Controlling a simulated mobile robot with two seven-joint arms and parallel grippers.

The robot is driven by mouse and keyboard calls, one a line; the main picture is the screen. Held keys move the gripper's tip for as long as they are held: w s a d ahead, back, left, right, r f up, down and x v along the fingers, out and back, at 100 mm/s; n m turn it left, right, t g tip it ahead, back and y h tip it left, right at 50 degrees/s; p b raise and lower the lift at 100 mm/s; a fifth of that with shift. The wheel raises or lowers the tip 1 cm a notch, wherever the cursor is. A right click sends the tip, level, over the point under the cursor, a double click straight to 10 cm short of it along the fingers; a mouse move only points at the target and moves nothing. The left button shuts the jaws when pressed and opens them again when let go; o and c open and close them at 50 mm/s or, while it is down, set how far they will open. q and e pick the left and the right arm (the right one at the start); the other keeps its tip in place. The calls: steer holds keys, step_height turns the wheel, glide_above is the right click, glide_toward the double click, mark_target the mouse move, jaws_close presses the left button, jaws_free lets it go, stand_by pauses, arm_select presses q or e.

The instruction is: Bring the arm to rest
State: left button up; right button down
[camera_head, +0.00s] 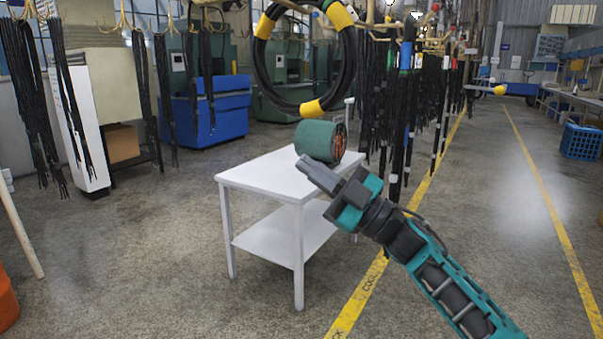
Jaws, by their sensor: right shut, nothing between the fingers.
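My right arm (440,275) comes in from the lower right and reaches up and left toward the white table (250,178). My right gripper (308,166) is shut and empty. In the picture its fingertips overlap the table top, just below a green drum (316,140) with an orange-red end. I cannot tell whether the fingers touch the drum or the table. My left gripper is out of view.
A coiled black hose (262,65) with yellow bands hangs above the drum. Black hoses hang in bundles at the left (30,105) and behind the table. A blue crate (581,142) stands at the right. The floor at left front is mostly clear.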

steer(key=s+d+f+m+t+h, duration=0.25)
steer(key=f+m+h, duration=0.25)
steer(key=f, duration=0.3)
steer(key=s+d+f+m+t+h, duration=0.2)
steer(key=d+f+m+t+h, duration=0.15)
steer(key=f+m, duration=0.4)
steer(key=s+d+f+m+t+h, duration=0.2)
steer(key=f+m+t+h, duration=0.15)
steer(key=f+h, duration=0.45)
steer(key=s+d+f+m+g+h, duration=0.2)
steer(key=s+d+f+g, duration=0.2)
steer(key=s+f, duration=0.6)
steer(key=s+d+f+m+g+h, duration=0.2)
steer(key=s+d+f+g, duration=0.1)
steer(key=s+f, duration=0.7)
steer(key=shift+s+d+f+g, duration=0.35)
steer(key=shift+s+d+f, duration=0.05)
steer(key=shift+s, duration=0.15)
steer(key=shift+w, duration=0.1)
